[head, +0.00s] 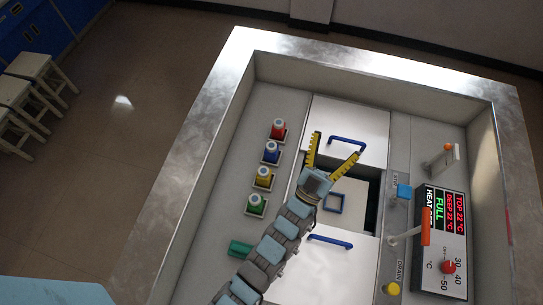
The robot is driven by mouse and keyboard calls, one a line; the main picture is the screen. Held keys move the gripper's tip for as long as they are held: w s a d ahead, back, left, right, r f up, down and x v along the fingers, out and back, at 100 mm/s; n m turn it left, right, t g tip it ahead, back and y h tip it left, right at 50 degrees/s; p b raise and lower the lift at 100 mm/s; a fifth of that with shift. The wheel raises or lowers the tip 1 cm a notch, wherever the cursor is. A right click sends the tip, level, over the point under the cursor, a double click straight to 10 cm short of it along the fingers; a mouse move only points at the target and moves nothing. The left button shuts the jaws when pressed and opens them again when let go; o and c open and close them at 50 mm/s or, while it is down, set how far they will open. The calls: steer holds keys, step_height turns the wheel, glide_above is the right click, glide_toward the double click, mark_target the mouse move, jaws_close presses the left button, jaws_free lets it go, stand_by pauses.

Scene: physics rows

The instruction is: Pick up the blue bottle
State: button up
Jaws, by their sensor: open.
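The blue bottle (271,149) has a pale cap and stands upright in a small square holder on the left side of the recessed counter. It is second from the back in a row of bottles. My gripper (334,144) is open, with its two yellow fingers spread over the white panels to the right of the blue bottle. Nothing shows between the fingers. The left finger is the nearer one to the bottle, with a gap between them in the picture.
Red (278,127), yellow (263,176) and green (257,201) bottles stand in the same row. A green object (240,249) lies near my arm. White panels with blue handles (347,141) flank a dark opening. A control panel (441,240) with levers is at right.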

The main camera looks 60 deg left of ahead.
steer(key=s+a+f+n+g+b, duration=0.1)
steer(key=s+a+f+g+b, duration=0.25)
steer(key=a+f, duration=0.5)
steer(key=g+h+b, duration=0.6)
steer(key=g+b, duration=0.2)
glide_above(270, 149)
steer(key=s+d, duration=0.7)
steer(key=s, duration=0.2)
steer(key=f, duration=1.8)
steer(key=shift+w+a+f, duration=0.1)
steer(key=shift+w+f, duration=0.05)
steer(key=shift+w, duration=0.1)
steer(key=x, duration=1.2)
steer(key=shift+p, duration=0.3)
steer(key=shift+x, duration=2.7)
steer(key=shift+s+a+f, duration=0.1)
steer(key=shift+s, duration=0.1)
steer(key=c, duration=1.5)
